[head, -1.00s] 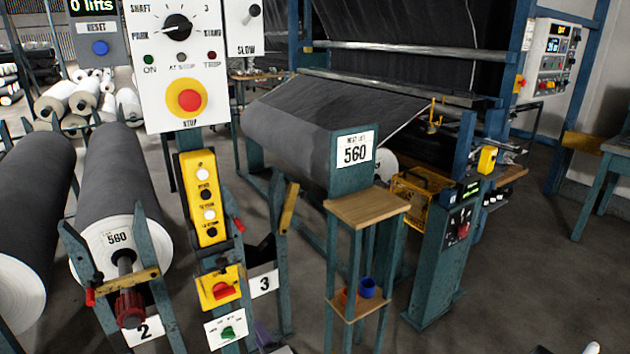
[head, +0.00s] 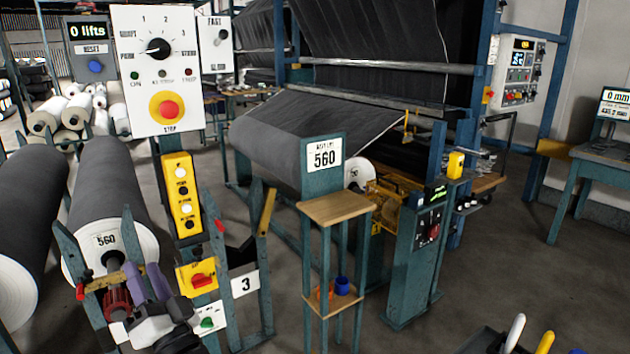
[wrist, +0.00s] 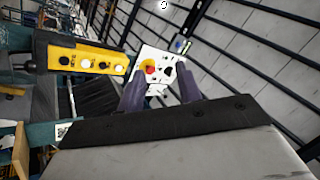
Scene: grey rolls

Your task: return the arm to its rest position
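My gripper (head: 143,270) is at the lower left of the head view, in front of the stand of the roll marked 560. Its two purple fingers are apart with nothing seen between them. In the wrist view my gripper (wrist: 159,72) also shows spread fingers, with a gap through which the white control panel (wrist: 157,66) is seen at a distance. The red-handled shaft end (head: 116,299) of the roll shows just left of my gripper in the head view; I cannot tell whether they touch.
The panel post with a yellow button box (head: 181,197) and yellow switch box (head: 198,277) stands right of my gripper. A wooden-topped stand (head: 334,208) and the big roll machine (head: 278,140) are further right.

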